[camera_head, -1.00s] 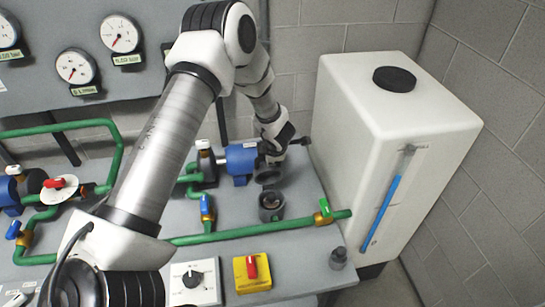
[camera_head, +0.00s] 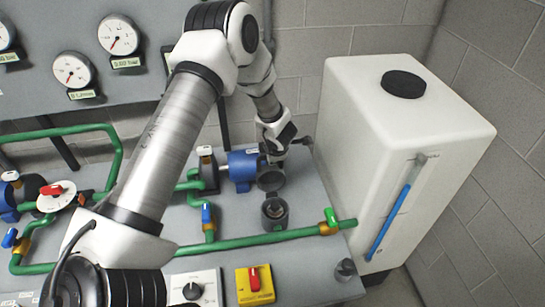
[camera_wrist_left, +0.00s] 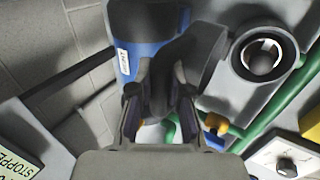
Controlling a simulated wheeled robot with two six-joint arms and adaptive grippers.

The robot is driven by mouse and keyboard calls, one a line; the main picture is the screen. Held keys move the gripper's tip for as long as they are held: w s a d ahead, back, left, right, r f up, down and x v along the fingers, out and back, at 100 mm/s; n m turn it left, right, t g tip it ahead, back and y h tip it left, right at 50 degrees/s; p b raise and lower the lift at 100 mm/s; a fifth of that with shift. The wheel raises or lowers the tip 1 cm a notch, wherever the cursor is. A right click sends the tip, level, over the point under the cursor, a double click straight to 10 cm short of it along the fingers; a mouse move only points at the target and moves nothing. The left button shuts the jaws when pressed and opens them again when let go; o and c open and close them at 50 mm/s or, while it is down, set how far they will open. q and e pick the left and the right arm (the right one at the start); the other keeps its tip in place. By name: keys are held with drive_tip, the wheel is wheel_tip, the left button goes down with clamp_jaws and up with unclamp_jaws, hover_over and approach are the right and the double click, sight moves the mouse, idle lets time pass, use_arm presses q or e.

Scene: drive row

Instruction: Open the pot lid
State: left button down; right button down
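The pot (camera_head: 275,212) is a small dark grey cup on the grey bench, open at the top, with a light inside. It also shows in the left wrist view (camera_wrist_left: 263,57). Its round dark lid (camera_head: 271,179) stands tilted up behind the pot, off the opening; it shows as a dark curved disc in the left wrist view (camera_wrist_left: 207,48). My left gripper (camera_head: 279,148) is at the lid's far side. In the wrist view its fingers (camera_wrist_left: 160,105) straddle a dark part of the lid; whether they press on it cannot be told. My right gripper is not in view.
A blue pump motor (camera_head: 243,166) stands just left of the lid. A green pipe (camera_head: 265,238) with valves runs in front of the pot. A white tank (camera_head: 390,150) stands close on the right. A yellow switch box (camera_head: 254,286) sits at the front.

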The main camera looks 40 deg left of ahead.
use_arm(q)
drive_tip(key=c, duration=1.1)
unclamp_jaws()
drive_tip(key=shift+r, duration=0.1)
drive_tip(key=v, duration=1.2)
drive_tip(key=shift+c, duration=0.3)
